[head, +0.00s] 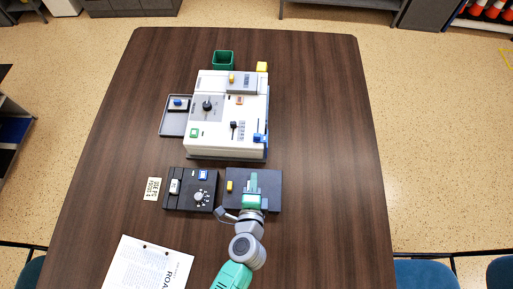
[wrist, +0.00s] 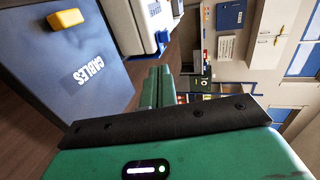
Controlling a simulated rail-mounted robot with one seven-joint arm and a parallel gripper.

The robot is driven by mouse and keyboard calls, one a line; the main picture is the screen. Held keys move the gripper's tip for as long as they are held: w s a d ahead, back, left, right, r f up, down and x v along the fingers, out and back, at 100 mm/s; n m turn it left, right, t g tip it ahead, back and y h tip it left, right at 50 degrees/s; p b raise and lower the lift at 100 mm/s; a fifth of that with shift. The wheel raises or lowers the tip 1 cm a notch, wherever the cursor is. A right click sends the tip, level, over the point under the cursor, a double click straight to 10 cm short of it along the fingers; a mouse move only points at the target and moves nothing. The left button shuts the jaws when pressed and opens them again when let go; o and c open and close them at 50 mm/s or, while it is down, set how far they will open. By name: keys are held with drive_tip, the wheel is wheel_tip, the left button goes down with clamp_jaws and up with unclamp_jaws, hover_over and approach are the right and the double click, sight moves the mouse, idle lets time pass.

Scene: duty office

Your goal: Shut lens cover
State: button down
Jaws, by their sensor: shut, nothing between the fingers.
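My gripper (head: 253,178) is over the dark box (head: 270,186) in the head view, at the front of the white machine (head: 203,86). In the wrist view its green fingers (wrist: 157,76) are together and empty. The box's dark panel (wrist: 105,50) is close at the left there, reading "CABLES", with a yellow handle (wrist: 66,19). I cannot tell which part is the lens cover. The machine has a grey plate with a yellow knob (head: 232,78) on its top and a grey side tray with a blue knob (head: 178,102).
A black control box (head: 178,203) with a dial stands just left of the dark box. A green bin (head: 223,58) and a yellow block (head: 262,67) are behind the machine. A paper (head: 150,265) lies front left. The table's right side is clear.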

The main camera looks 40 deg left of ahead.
sight(257, 138)
drive_tip(key=x, duration=0.9)
drive_tip(key=r+x, duration=0.1)
drive_tip(key=x, duration=0.3)
drive_tip(key=shift+w+a+f+b, duration=0.2)
drive_tip(key=shift+w+a+b, duration=0.1)
drive_tip(key=shift+w+b, duration=0.1)
